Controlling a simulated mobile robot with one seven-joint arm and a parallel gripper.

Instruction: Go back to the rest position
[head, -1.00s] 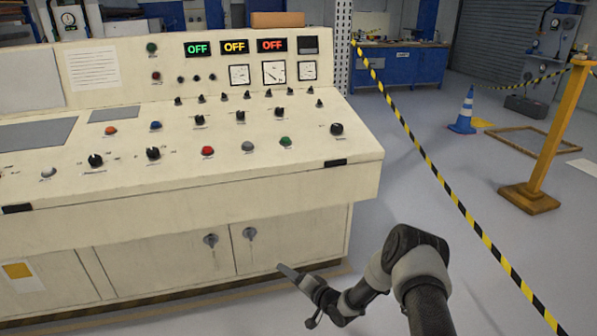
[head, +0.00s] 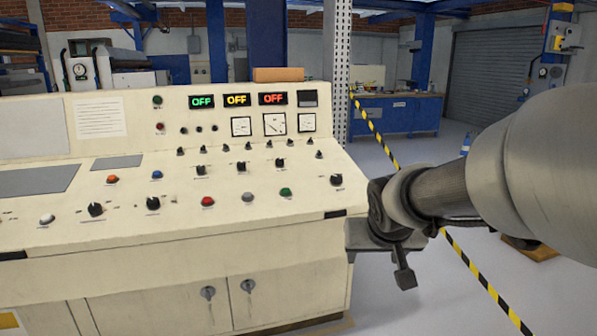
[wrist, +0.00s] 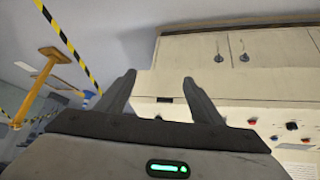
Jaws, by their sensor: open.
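My gripper (wrist: 160,88) is open in the wrist view, with its two dark fingers spread apart and nothing between them. In the head view my arm reaches in from the right edge, and its dark end is beside the right front corner of the cream control console (head: 120,258). The fingers are hard to make out there. In the wrist view the console is upside down beyond the fingers, with its cabinet doors (wrist: 205,65) at the top.
The console's sloped panel carries several knobs and coloured buttons, including a red button (head: 207,202) and a green button (head: 285,192). Three OFF displays are lit above. A black-and-yellow barrier tape (head: 480,275) runs along the right side. A blue workbench (head: 400,115) stands behind.

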